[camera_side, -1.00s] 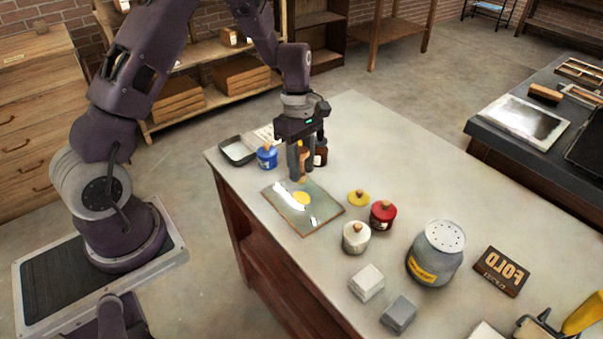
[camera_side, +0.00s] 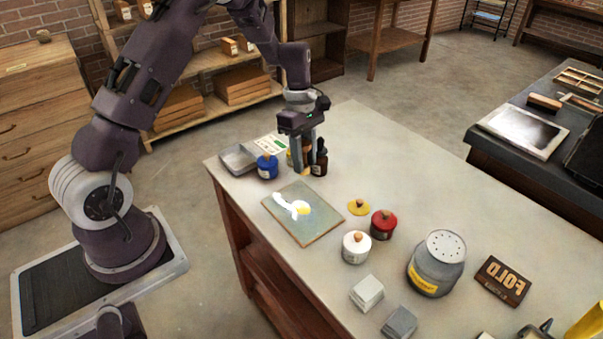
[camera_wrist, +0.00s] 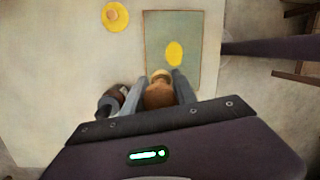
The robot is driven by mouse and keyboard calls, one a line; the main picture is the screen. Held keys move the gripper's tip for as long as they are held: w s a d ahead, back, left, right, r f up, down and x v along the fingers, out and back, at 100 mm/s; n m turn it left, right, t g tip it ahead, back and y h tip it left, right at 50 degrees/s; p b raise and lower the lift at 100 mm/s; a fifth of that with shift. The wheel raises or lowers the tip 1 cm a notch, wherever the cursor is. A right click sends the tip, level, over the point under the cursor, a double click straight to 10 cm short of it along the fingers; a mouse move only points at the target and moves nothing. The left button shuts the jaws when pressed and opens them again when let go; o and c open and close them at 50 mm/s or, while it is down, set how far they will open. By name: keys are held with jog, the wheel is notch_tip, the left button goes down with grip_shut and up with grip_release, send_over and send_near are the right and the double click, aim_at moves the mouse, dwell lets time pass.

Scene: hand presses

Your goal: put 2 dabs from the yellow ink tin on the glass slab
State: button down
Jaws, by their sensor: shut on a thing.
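The glass slab (camera_side: 318,232) lies flat on the table with a yellow patch of ink (camera_side: 303,209) on it, partly washed out by white glare. In the wrist view the slab (camera_wrist: 186,22) shows one yellow oval (camera_wrist: 174,53). My gripper (camera_side: 302,168) is just beyond the slab's far edge, pointing down. It is shut on a wooden-handled tool (camera_wrist: 159,95), whose lower end is mostly hidden. A bit of yellow, likely the yellow ink tin (camera_side: 290,158), shows behind my fingers. A yellow lid (camera_side: 358,207) with a wooden knob lies right of the slab.
A blue tin (camera_side: 267,166) and a grey tray (camera_side: 238,158) stand left of my gripper. A dark brown bottle (camera_side: 320,162) is close on its right. Red (camera_side: 383,224) and white (camera_side: 356,246) tins and a grey shaker can (camera_side: 436,264) stand to the right.

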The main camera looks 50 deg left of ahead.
jog(key=w+a+r, duration=0.2)
jog(key=w+a, duration=0.5)
jog(key=a, duration=0.5)
jog(key=shift+t+y, duration=0.4)
jog(key=shift+t, duration=0.1)
jog(key=shift+a+f, duration=0.2)
jog(key=shift+f, duration=1.35)
jog(key=shift+a+f, duration=0.15)
jog(key=shift+f, duration=1.4)
jog(key=shift+f, duration=0.55)
notch_tip(320, 180, up, 7)
jog(key=shift+r, duration=0.15)
